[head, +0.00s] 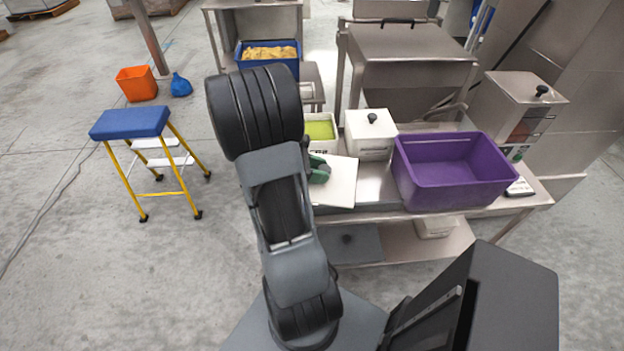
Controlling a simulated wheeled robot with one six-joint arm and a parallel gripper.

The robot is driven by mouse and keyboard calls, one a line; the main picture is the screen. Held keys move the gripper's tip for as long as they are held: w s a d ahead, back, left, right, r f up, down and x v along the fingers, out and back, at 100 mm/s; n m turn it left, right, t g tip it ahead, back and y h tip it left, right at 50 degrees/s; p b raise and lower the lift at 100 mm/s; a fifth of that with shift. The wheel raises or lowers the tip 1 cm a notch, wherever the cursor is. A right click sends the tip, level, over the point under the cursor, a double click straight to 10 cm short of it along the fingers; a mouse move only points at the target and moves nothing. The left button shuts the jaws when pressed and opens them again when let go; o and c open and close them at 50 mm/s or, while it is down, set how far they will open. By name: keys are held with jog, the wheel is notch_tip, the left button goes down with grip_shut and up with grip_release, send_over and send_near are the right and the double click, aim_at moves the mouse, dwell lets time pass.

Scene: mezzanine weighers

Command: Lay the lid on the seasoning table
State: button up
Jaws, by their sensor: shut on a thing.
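A flat white square lid (341,184) is at the left end of the steel seasoning table (376,183). My gripper (318,169), with green fingers, is at the lid's left part and shut on it. My arm hides most of the gripper and the lid's left side, so the exact grip is hidden. I cannot tell whether the lid touches the table top or hangs just above it. An open white tub (321,130) with green contents stands just behind the lid, partly hidden by my arm.
A white tub with a black-knobbed lid (370,138) and a purple crate (455,180) stand right of the held lid. A steel weigher (515,105) is at the far right. A blue tub (268,60) stands behind. A blue-topped step stool (132,122) stands left on open floor.

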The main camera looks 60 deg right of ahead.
jog(key=w+d+f+p, duration=0.1)
jog(key=w+d+f, duration=0.2)
jog(key=f, duration=0.6)
jog(key=shift+w, duration=0.65)
jog(key=shift+d+f, duration=0.1)
jog(key=shift+f, duration=0.05)
jog(key=shift+f+b, duration=0.45)
jog(key=shift+f, duration=0.1)
jog(key=o, duration=0.9)
jog(key=shift+o, duration=0.2)
jog(key=shift+r, duration=0.15)
